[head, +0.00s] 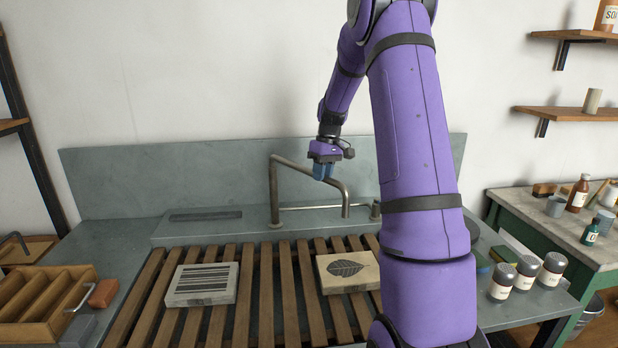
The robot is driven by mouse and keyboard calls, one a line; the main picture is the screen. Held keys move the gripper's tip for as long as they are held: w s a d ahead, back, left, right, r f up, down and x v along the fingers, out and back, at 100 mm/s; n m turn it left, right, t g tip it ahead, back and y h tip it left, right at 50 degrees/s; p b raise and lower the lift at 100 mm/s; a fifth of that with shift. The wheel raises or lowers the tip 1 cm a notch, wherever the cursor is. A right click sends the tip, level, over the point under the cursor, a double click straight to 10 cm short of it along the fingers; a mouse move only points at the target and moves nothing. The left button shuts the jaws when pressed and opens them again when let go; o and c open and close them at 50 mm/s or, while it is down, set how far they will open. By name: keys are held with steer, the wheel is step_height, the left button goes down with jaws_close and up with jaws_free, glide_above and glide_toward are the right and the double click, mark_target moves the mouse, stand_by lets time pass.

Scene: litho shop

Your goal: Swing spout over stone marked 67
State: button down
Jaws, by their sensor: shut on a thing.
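The metal spout (301,170) rises from an upright pipe behind the slatted rack, slopes to the right and bends down at its free end. My gripper (323,172), with blue fingers, is shut on the sloping arm of the spout, near the bend. The spout's open end hangs behind the pale stone with a leaf picture (348,272), on the right of the rack. A grey stone with dark stripes (202,284) lies on the left of the rack. I cannot read a number 67 on either stone.
The wooden slatted rack (262,300) is bare between the stones. A wooden divided box (40,300) and a red-brown block (103,293) stand at left. Several labelled jars (526,277) stand at right. My arm hides part of the sink's right side.

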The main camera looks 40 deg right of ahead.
steer(key=shift+w+d+n, duration=0.1)
steer(key=shift+d+n, duration=0.4)
steer(key=shift+d, duration=0.8)
steer(key=c, duration=1)
jaws_free()
steer(key=shift+o, duration=0.2)
steer(key=shift+r, duration=0.1)
step_height(320, 180, up, 10)
steer(key=d, duration=0.2)
steer(key=shift+r, duration=0.25)
steer(key=shift+w, duration=0.1)
